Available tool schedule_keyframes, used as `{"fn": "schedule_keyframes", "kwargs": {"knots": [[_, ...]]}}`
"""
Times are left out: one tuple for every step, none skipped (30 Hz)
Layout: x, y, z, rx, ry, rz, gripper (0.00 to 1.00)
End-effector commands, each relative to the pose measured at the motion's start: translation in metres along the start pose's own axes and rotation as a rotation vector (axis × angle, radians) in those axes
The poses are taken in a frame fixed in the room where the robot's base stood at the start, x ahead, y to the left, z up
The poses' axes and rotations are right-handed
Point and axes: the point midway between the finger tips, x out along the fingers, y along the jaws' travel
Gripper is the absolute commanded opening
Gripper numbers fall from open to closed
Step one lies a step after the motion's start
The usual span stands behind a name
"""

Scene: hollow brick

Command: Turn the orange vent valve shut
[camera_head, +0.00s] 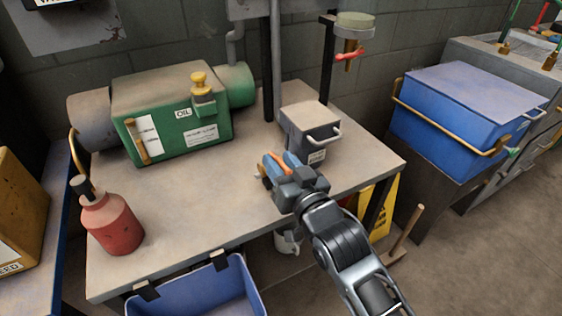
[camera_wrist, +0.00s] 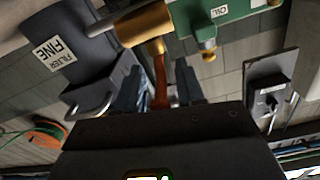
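The orange valve lever (camera_wrist: 160,82) runs out from a brass valve body (camera_wrist: 144,25) in the wrist view. In the head view a piece of the orange lever (camera_head: 281,163) shows between my fingers, and most of the valve is hidden by my gripper. My gripper (camera_head: 278,164) is over the table, left of and in front of the grey filter box. In the wrist view its two fingers (camera_wrist: 160,88) stand on either side of the lever, with narrow gaps that look open. I cannot tell whether either finger touches it.
The grey filter box (camera_head: 311,128) stands close behind my gripper on the table (camera_head: 190,205). A green oil unit (camera_head: 170,115) and a red bottle (camera_head: 111,222) are to the left. A red-handled tap (camera_head: 350,55) hangs behind. A blue chest (camera_head: 455,112) is at right.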

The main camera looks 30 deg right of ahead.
Motion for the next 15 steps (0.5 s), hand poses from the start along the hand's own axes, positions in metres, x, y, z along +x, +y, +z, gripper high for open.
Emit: {"fn": "schedule_keyframes", "kwargs": {"knots": [[0.0013, 0.0, 0.0001, 0.0, 0.0, 0.0, 0.38], [0.0017, 0.0, 0.0002, 0.0, -0.001, 0.0, 0.38], [0.0019, 0.0001, 0.0004, 0.0, -0.001, 0.0, 0.38], [0.0019, 0.0001, 0.0004, 0.0, -0.001, 0.0, 0.38], [0.0018, 0.0001, 0.0005, 0.0, -0.001, 0.0, 0.38], [0.0017, 0.0, 0.0004, 0.0, -0.001, 0.0, 0.38], [0.0017, 0.0, 0.0004, 0.0, -0.001, 0.0, 0.38], [0.0017, 0.0, 0.0004, 0.0, -0.001, 0.0, 0.38], [0.0016, 0.0, 0.0004, 0.0, 0.0, 0.0, 0.35], [0.0016, 0.0, 0.0004, 0.0, 0.0, 0.0, 0.32], [0.0016, 0.0, 0.0004, 0.0, 0.0, 0.0, 0.29], [0.0016, 0.0, 0.0004, 0.0, 0.0, 0.0, 0.26], [0.0016, 0.0, 0.0004, 0.0, 0.0, 0.0, 0.23], [0.0016, 0.0, 0.0003, 0.0, 0.0, 0.0, 0.2], [0.0015, 0.0, 0.0003, 0.0, 0.0, 0.0, 0.16]]}}
